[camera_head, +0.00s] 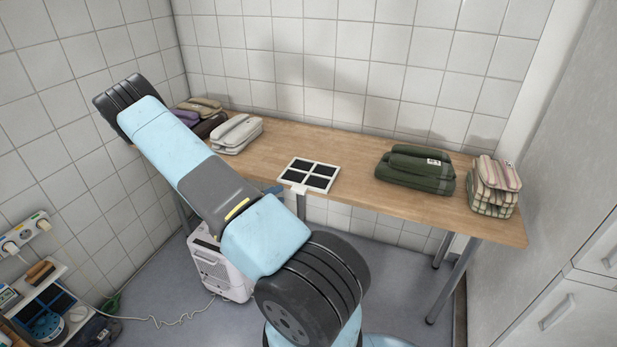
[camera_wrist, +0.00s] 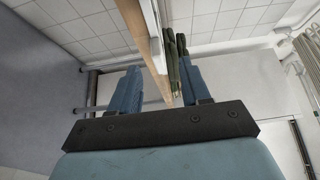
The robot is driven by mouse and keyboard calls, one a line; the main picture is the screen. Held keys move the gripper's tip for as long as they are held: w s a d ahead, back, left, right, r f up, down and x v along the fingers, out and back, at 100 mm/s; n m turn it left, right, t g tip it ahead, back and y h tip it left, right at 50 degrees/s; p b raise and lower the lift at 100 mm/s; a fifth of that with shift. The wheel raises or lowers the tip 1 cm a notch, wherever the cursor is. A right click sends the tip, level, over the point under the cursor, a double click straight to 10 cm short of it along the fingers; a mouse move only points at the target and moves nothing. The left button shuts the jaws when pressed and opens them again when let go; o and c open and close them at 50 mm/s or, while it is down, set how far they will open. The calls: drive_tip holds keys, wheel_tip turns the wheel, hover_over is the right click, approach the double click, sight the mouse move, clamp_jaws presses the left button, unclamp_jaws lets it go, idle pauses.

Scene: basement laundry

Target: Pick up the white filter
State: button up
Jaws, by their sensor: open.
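The white filter (camera_head: 321,163), a flat white frame with dark panels, lies on the wooden table near its front edge. A small white tab (camera_head: 299,188) sticks out at its front. My gripper (camera_wrist: 160,66) is open, its two blue fingers apart. In the wrist view the table's edge and a thin white strip (camera_wrist: 157,28), seemingly the filter edge-on, run between the finger lines. One finger is on the underside of the table, the other on the top side. I see no contact. In the head view my arm hides most of the gripper, just left of the filter.
On the wooden table (camera_head: 350,205), green folded cloths (camera_head: 415,172) and striped cloths (camera_head: 493,188) lie to the right. A pale folded pile (camera_head: 236,134) and other cloths lie left. A white appliance (camera_head: 222,270) stands under the table. Tiled wall stands behind.

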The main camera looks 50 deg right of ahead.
sight(292, 191)
drive_tip(key=d, duration=0.2)
drive_tip(key=s+d, duration=0.1)
drive_tip(key=d, duration=0.2)
drive_tip(key=shift+s+d+f, duration=0.3)
drive_tip(key=shift+d, duration=0.6)
drive_tip(key=shift+c, duration=0.2)
clamp_jaws()
